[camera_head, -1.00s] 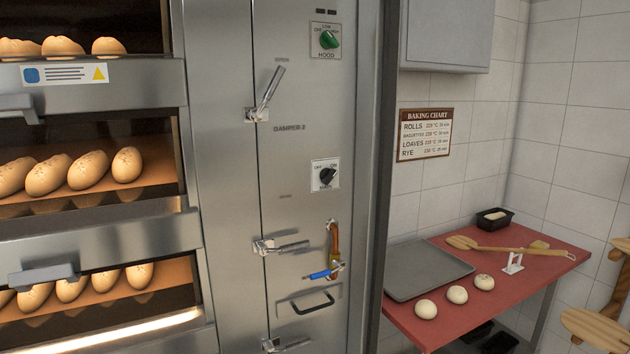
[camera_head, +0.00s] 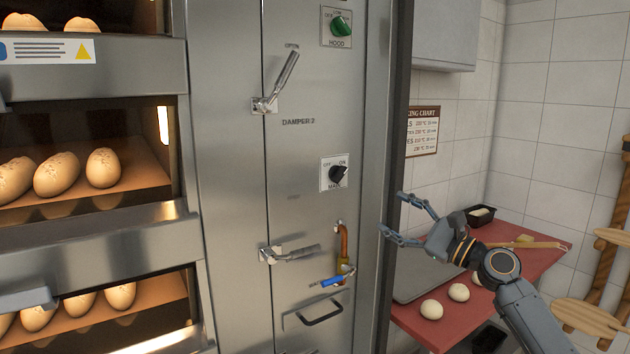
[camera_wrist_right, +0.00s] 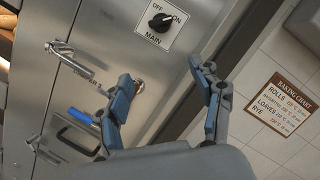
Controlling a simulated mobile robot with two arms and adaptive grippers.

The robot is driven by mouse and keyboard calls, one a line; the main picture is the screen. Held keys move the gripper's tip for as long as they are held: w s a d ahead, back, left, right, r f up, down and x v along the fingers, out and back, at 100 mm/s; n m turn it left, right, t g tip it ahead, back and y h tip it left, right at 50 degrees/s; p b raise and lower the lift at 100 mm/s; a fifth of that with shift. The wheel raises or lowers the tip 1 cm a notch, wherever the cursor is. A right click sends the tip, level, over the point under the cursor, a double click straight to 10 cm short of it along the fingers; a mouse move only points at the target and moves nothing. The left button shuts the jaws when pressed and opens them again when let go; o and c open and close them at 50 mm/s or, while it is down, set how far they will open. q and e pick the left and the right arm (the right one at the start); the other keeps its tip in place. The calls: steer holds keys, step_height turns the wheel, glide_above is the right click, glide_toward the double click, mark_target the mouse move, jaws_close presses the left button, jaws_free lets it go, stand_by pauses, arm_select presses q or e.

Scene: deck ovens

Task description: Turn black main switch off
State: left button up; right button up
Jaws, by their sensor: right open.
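The black main switch (camera_head: 338,174) is a knob on a white plate marked OFF, ON and MAIN, on the steel oven front. In the right wrist view the knob (camera_wrist_right: 160,21) sits ahead of the fingers, its white mark hard to read. My right gripper (camera_head: 392,215) is open and empty, to the right of the switch and slightly lower in the head view, apart from it. In the right wrist view my right gripper (camera_wrist_right: 160,90) has its fingers spread below the plate. My left gripper is not in view.
A green hood knob (camera_head: 341,27) is above, a damper lever (camera_head: 283,82) upper left, and another lever (camera_head: 291,253) below. A copper pipe with a blue-handled valve (camera_head: 332,281) is lower down. A red table (camera_head: 515,232) holds dough balls and a tray.

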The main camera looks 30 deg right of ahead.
mark_target(344, 175)
steer(key=shift+y, duration=0.4)
steer(key=r+p+x, duration=0.1)
steer(key=p+x, duration=0.1)
steer(key=x, duration=0.2)
steer(key=r+p+x, duration=0.1)
steer(key=p+x, duration=0.1)
steer(key=x, duration=0.2)
steer(key=s+r+p+x, duration=0.1)
steer(key=p+x, duration=0.1)
steer(key=x, duration=0.3)
steer(key=shift+a, duration=0.35)
steer(key=shift+w+a+f, duration=0.1)
steer(key=shift+w+a, duration=0.15)
steer(key=shift+w, duration=0.35)
steer(key=c, duration=1.1)
